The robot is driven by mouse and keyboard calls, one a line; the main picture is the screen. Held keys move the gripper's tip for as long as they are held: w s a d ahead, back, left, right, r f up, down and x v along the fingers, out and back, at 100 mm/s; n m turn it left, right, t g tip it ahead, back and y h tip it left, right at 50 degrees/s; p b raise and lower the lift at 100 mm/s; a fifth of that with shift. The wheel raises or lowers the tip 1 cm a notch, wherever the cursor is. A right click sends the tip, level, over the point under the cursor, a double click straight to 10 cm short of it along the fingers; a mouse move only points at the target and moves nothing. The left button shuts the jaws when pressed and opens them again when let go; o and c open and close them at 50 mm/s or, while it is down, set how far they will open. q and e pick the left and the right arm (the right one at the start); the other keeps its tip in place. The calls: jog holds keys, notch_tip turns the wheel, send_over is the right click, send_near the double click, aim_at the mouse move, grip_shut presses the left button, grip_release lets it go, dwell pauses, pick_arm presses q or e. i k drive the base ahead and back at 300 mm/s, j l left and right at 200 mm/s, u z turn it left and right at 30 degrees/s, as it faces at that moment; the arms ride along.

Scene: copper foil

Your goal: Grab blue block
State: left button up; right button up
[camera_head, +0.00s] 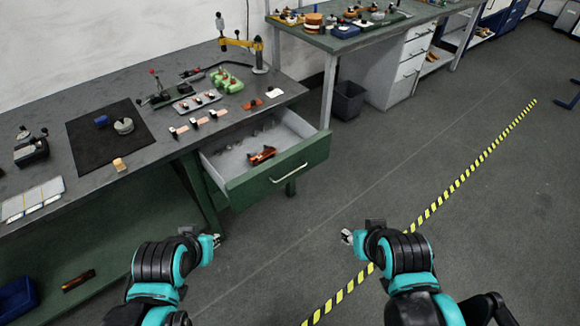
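A small blue block (101,121) sits on the black mat (88,150) on the workbench at the left, beside a round grey metal piece (123,126). My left gripper (217,241) is in front of the bench, below the open drawer, well away from the block. My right gripper (346,237) is over the floor, right of the drawer and farther from the block. Both grippers are small in the view, and their finger opening is unclear. Nothing visible is held in either.
An open green drawer (280,172) juts out from the bench with an orange tool (262,155) inside. A yellow-black floor stripe (440,203) crosses the clear floor. A second bench (360,38) stands behind.

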aim_at(103, 121)
jog(key=u, duration=1.25)
jog(key=z, duration=0.25)
jog(key=i+j+z, duration=0.2)
jog(key=z, duration=0.25)
jog(key=i+j+z, duration=0.25)
jog(key=z, duration=0.25)
jog(key=i+j+z, duration=0.1)
jog(key=i+j, duration=0.4)
jog(key=i+j+z, duration=0.1)
jog(key=i+j, duration=0.4)
jog(key=j, duration=0.25)
